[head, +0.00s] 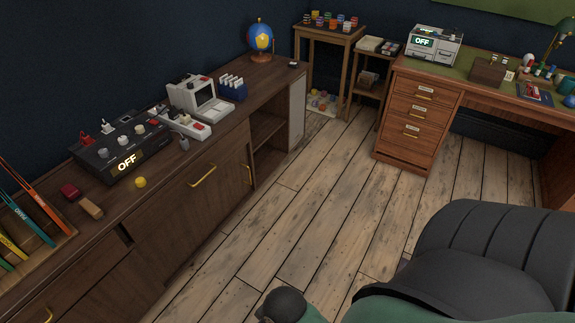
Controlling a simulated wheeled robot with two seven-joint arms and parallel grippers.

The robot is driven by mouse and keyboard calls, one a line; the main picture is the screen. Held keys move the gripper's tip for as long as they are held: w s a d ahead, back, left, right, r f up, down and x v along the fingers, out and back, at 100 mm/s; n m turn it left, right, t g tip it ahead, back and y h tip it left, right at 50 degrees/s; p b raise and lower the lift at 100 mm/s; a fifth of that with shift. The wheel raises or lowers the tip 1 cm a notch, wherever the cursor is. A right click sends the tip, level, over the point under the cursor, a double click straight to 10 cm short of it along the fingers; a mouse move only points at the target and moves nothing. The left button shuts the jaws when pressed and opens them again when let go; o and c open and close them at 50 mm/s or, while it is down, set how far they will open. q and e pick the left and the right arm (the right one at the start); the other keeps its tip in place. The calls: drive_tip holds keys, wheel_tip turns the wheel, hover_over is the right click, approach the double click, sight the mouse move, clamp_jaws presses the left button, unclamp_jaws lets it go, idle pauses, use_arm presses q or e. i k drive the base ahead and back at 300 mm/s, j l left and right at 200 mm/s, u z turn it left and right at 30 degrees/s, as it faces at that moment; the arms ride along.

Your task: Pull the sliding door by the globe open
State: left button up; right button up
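The globe (260,38), blue and orange on a small stand, sits at the far end of the long dark wooden cabinet (262,78) on the left. Below and nearer than the globe, the cabinet front has an open compartment with a shelf (268,125). Left of this opening is a dark wooden door panel (225,165) with gold handles, one slanting (201,176) and one near-upright (248,173) by the opening's edge. I cannot tell exactly where one panel ends and another begins. Neither of my grippers is in view.
A black chair (490,245) fills the lower right. A dark rounded object (285,305) is at the bottom edge. A control box (120,145) reading OFF stands on the cabinet. A wooden desk (418,110) stands at the back right. The plank floor (310,210) before the cabinet is clear.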

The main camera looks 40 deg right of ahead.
sight(167, 249)
drive_tip(key=l+z, duration=0.2)
drive_tip(key=z, duration=0.2)
drive_tip(key=i+l+z, duration=0.15)
drive_tip(key=z, duration=0.25)
drive_tip(key=i+l+z, duration=0.1)
drive_tip(key=z, duration=0.25)
drive_tip(key=i+l+z, duration=0.15)
drive_tip(key=z, duration=0.25)
drive_tip(key=i+l, duration=0.2)
drive_tip(key=i, duration=0.25)
